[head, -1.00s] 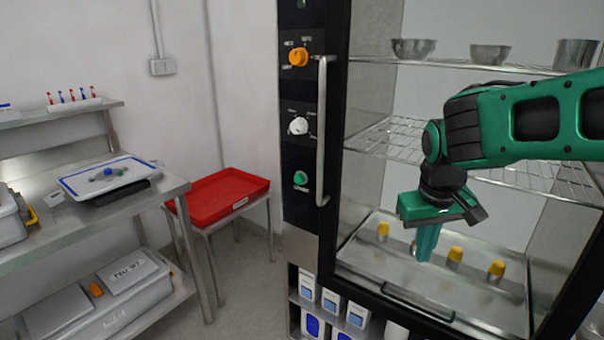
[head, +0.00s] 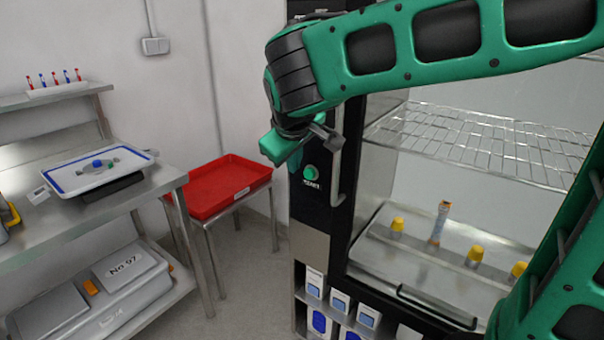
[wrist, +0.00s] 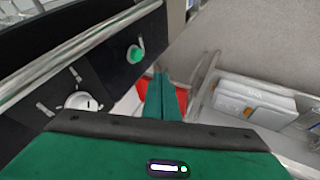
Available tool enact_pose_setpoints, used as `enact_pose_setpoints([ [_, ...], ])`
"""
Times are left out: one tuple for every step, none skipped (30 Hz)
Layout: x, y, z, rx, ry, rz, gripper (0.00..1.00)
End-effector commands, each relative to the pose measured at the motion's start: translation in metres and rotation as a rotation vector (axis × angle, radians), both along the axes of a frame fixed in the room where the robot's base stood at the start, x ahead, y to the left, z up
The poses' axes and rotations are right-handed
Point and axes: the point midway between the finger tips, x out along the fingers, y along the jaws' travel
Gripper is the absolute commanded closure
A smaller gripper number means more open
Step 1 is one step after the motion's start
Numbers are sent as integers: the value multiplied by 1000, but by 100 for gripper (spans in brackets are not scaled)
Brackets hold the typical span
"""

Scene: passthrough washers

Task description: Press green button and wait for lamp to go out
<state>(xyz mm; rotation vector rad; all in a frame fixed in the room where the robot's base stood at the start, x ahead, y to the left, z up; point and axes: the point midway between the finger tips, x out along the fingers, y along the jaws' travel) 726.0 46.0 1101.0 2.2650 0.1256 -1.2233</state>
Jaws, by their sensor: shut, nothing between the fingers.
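The round green button (head: 311,172) is low on the black control panel of the tall cabinet. It also shows in the wrist view (wrist: 135,54), left of my fingers. My gripper (head: 293,163) is shut and empty, just left of the button in the head view; in the wrist view its closed fingers (wrist: 164,83) look apart from the button, though the depth gap is hard to judge. The white knob (wrist: 79,103) shows in the wrist view. My arm hides the upper panel in the head view, and I cannot make out a lamp.
A vertical door handle (head: 337,165) stands close beside the button; it crosses the wrist view as a bar. A red tray (head: 212,205) on a stand is at left. The cabinet shelf (head: 480,143) and yellow-capped bottles (head: 475,252) are at right. Floor between is clear.

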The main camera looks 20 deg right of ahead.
Motion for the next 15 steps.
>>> enact_pose_setpoints([
  [0, -3, 0, 0, 1, -4, 100],
  [1, -4, -1, 0, 1, -5, 100],
  [2, -5, -2, 0, 1, -7, 100],
  [3, -6, -4, -1, 1, -7, 100],
  [4, -7, -6, 0, 2, -8, 100],
  [7, -8, -9, -1, 3, -9, 100],
  [9, -9, -13, -2, 4, -10, 100],
  [11, -10, -16, -2, 4, -10, 100],
  [15, -12, -21, -2, 5, -10, 100],
  [17, -13, -26, -2, 4, -11, 100],
  [21, -14, -30, -3, 5, -11, 100],
  [25, -15, -36, -3, 6, -12, 100],
  [28, -16, -41, -2, 5, -12, 100],
  [31, -17, -45, -2, 5, -12, 100],
  [36, -19, -51, -2, 5, -12, 100],
])
